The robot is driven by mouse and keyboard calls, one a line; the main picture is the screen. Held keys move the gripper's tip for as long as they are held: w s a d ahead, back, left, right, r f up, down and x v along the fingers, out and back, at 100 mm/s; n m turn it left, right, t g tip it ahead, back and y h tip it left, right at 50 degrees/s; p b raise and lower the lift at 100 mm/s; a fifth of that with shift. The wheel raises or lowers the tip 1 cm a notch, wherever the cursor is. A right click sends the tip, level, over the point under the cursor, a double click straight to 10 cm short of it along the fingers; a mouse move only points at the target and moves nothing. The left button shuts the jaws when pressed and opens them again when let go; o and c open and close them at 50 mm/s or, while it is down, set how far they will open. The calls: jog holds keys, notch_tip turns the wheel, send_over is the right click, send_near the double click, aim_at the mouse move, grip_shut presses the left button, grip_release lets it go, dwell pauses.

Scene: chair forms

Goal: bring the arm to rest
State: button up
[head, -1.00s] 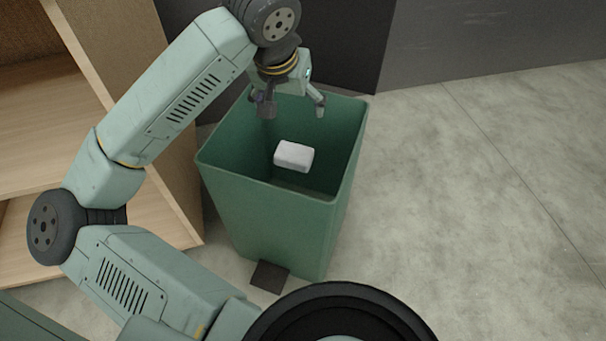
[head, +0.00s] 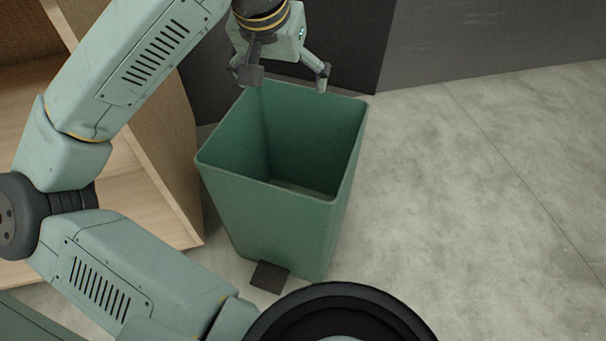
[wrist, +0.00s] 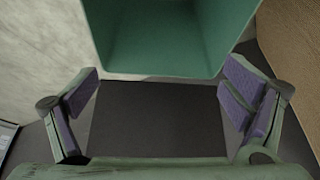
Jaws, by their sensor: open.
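My gripper (head: 284,80) is open and empty above the back edge of the green bin in the head view. In the wrist view its two fingers (wrist: 160,108) stand wide apart with nothing between them. The green bin (head: 265,205) stands upright on the floor with its top open. The part of its inside that shows in the head view is empty. Part of the bin (wrist: 165,40) also shows at the top of the wrist view, beyond the fingers.
A wooden shelf unit (head: 165,130) stands to the left of the bin, close to my arm. A dark wall panel (head: 345,45) is behind the bin. The grey floor (head: 470,190) to the right is clear. A black pedal (head: 268,277) sits at the bin's front foot.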

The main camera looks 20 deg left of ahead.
jog(key=shift+v, duration=1.55)
